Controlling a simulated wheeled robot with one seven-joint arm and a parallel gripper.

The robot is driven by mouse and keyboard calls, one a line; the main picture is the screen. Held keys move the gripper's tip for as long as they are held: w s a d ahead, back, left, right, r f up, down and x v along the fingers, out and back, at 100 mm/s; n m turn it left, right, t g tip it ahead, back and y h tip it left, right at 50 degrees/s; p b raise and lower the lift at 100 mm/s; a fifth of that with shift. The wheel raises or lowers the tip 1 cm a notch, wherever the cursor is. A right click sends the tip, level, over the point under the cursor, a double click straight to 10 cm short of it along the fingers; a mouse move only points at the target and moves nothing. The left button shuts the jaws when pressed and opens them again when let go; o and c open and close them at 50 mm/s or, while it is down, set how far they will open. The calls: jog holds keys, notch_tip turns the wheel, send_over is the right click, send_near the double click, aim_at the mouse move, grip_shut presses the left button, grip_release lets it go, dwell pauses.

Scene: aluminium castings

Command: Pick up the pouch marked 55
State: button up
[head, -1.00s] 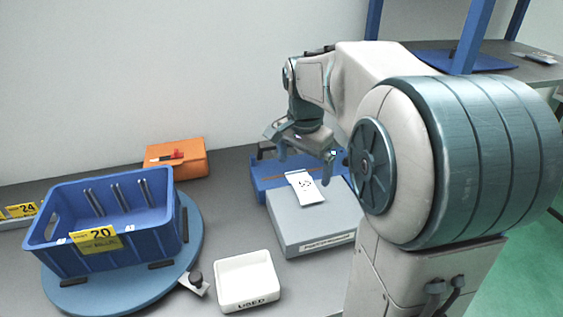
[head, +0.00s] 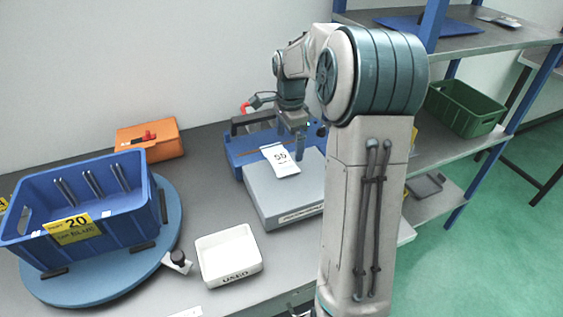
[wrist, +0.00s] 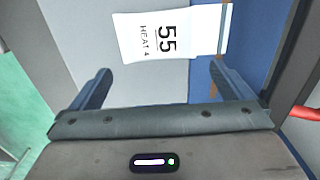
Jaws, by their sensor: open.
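The pouch marked 55 (head: 281,160) is a flat white packet lying on top of the grey box, at its far left edge by the blue toolbox. In the wrist view the pouch (wrist: 167,35) reads "55 HEAT 4" and lies beyond the fingertips. My gripper (wrist: 160,80) is open and empty, its two fingers spread apart. In the head view my gripper (head: 297,140) hangs over the far part of the grey box, just right of the pouch. I cannot tell its exact height above the box.
The grey box (head: 283,203) stands against the blue toolbox (head: 237,150) with a dark handle. A white tray marked USED (head: 229,258) is in front. A blue bin marked 20 (head: 110,228) sits on a round turntable (head: 172,215). An orange case (head: 150,140) is behind.

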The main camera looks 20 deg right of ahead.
aim_at(289, 158)
jog(key=shift+s+f+p, duration=0.2)
jog(key=shift+f+p, duration=0.1)
jog(key=shift+f, duration=2.45)
jog(key=c, duration=0.9)
jog(key=shift+r, duration=0.1)
jog(key=shift+c, duration=0.2)
